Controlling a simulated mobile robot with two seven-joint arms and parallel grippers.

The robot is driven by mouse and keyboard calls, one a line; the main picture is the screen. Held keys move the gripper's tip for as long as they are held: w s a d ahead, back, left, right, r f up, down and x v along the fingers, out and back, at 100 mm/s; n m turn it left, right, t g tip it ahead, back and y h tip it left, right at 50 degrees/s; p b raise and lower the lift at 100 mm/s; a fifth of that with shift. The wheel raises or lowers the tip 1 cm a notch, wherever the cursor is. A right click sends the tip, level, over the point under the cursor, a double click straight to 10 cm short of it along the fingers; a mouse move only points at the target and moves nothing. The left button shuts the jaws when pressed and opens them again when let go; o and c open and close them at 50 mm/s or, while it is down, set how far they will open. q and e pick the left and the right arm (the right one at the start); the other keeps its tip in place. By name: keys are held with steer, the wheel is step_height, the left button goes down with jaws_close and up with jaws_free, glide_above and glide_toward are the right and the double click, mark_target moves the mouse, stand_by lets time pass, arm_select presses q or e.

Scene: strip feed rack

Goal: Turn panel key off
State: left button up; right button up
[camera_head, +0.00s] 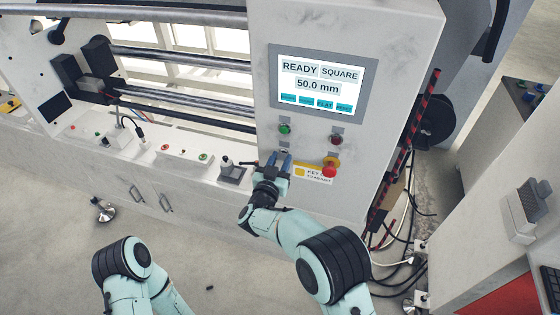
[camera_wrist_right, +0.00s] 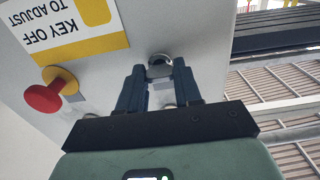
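The control panel (camera_head: 340,130) stands upright with a lit screen. A round metal key switch (camera_wrist_right: 160,64) shows on its face in the right wrist view, beside the "KEY OFF TO ADJUST" label (camera_wrist_right: 62,25). My right gripper (camera_wrist_right: 159,75) is at the panel face, its two fingertips apart on either side of the switch. I cannot tell whether they touch it, and the key itself is not clear. In the head view my right gripper (camera_head: 278,160) hides the switch. My left arm shows at the bottom left, but its gripper is out of view.
The red stop button (camera_head: 329,171) on its yellow base is right of the gripper. Above are a green button (camera_head: 285,129) and a dark red button (camera_head: 336,140). The screen (camera_head: 320,84) reads READY, SQUARE, 50.0 mm. A small lever (camera_head: 226,164) stands to the left.

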steer(key=shift+f+m+b, duration=0.1)
steer(key=shift+m+b, duration=0.2)
steer(key=shift+b, duration=0.1)
arm_select(q)
step_height(320, 180, down, 9)
steer(key=s+b, duration=0.2)
steer(key=b, duration=0.6)
arm_select(e)
steer(key=m, duration=0.6)
steer(key=shift+f, duration=0.15)
steer(key=m+b, duration=0.4)
steer(key=shift+m, duration=0.3)
arm_select(q)
steer(key=w+a+f+t+y+b, duration=0.1)
steer(key=w+a+f+t+b, duration=0.2)
steer(key=w+f, duration=0.6)
steer(key=shift+a+f+n+b, duration=0.3)
steer(key=shift+n+b, duration=0.1)
steer(key=shift+b, duration=0.9)
arm_select(e)
steer(key=shift+r+m, duration=0.2)
steer(key=shift+m, duration=3.3)
arm_select(q)
steer(key=shift+w, duration=0.1)
arm_select(e)
steer(key=o, duration=1.1)
steer(key=shift+c, duration=0.2)
